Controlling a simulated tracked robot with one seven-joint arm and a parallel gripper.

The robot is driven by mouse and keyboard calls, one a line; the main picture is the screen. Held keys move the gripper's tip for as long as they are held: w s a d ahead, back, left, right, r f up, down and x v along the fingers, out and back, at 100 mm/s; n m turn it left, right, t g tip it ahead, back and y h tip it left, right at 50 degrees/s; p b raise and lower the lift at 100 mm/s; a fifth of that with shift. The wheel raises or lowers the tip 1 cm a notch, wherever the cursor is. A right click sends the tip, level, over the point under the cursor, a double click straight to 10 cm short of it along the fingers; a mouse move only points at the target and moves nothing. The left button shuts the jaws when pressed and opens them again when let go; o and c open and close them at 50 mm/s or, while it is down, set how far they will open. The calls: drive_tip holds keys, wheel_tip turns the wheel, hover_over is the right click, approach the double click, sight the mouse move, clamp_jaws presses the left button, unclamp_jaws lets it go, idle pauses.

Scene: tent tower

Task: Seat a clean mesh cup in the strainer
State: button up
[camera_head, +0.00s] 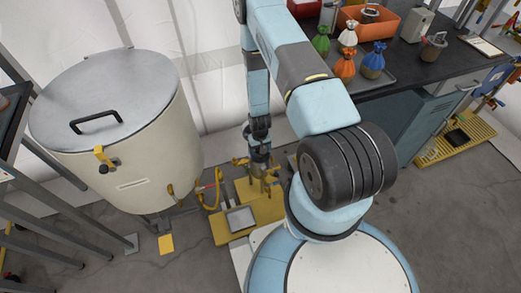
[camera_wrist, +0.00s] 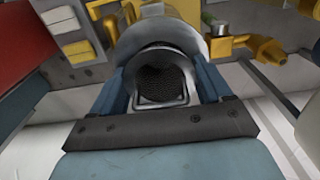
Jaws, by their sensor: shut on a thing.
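My gripper (camera_wrist: 166,90) shows its two blue fingers on either side of a dark mesh cup (camera_wrist: 160,77) in the wrist view, shut on it. The cup has a pale wire loop at its near edge. The round grey strainer body (camera_wrist: 158,31) surrounds the far side of the cup. I cannot tell how deep the cup sits or whether it touches the strainer. In the head view my gripper (camera_head: 260,150) points down at the strainer (camera_head: 264,171), which stands on a yellow base; the cup is too small to make out there.
A large cream tank (camera_head: 150,150) with a grey lid stands at the left, its valve and hose near the strainer. A yellow base (camera_head: 262,207) with a small grey tray lies below. A black counter (camera_head: 420,75) holds tied bags and an orange bin (camera_head: 378,25).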

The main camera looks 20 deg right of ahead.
drive_tip(key=shift+s+f, duration=0.1)
drive_tip(key=shift+f, duration=0.6)
drive_tip(key=o, duration=1)
drive_tip(key=shift+a+r, duration=0.1)
drive_tip(key=shift+r, duration=0.4)
drive_tip(key=shift+w+r, duration=0.15)
drive_tip(key=shift+w, duration=0.25)
wheel_tip(320, 180, up, 14)
drive_tip(key=shift+s, duration=0.4)
